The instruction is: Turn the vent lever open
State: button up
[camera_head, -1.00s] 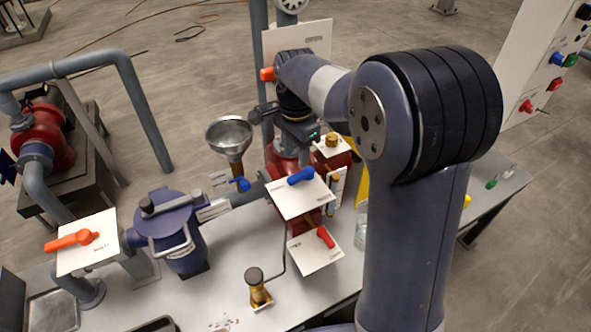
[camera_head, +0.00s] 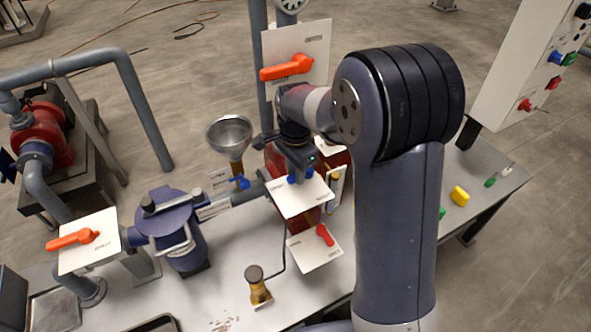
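The plate labels are too small to read, so I cannot tell which lever is the vent lever. A blue lever (camera_head: 308,174) sits on a white plate (camera_head: 301,197) at the centre. My gripper (camera_head: 298,174) is right over this lever and hides part of it; whether it touches is unclear. The fingers are too small and hidden to show open or shut. A red lever (camera_head: 325,235) sits on a lower white plate (camera_head: 314,250). A small blue lever (camera_head: 240,183) is below the metal funnel (camera_head: 229,134).
An orange lever (camera_head: 288,68) is on an upright plate behind my arm. Another orange lever (camera_head: 73,239) is at the left. A blue strainer body (camera_head: 178,240) and a brass fitting (camera_head: 258,288) stand on the grey bench (camera_head: 215,285). A yellow block (camera_head: 459,196) lies at right.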

aim_at(294, 173)
grip_shut()
jog(key=shift+w+a+m, duration=0.15)
jog(key=shift+w+m, duration=0.15)
jog(key=shift+m, duration=0.6)
jog(key=shift+o, duration=2.1)
grip_release()
notch_tip(294, 173, up, 11)
jog(key=b, duration=0.1)
jog(key=shift+f, duration=0.15)
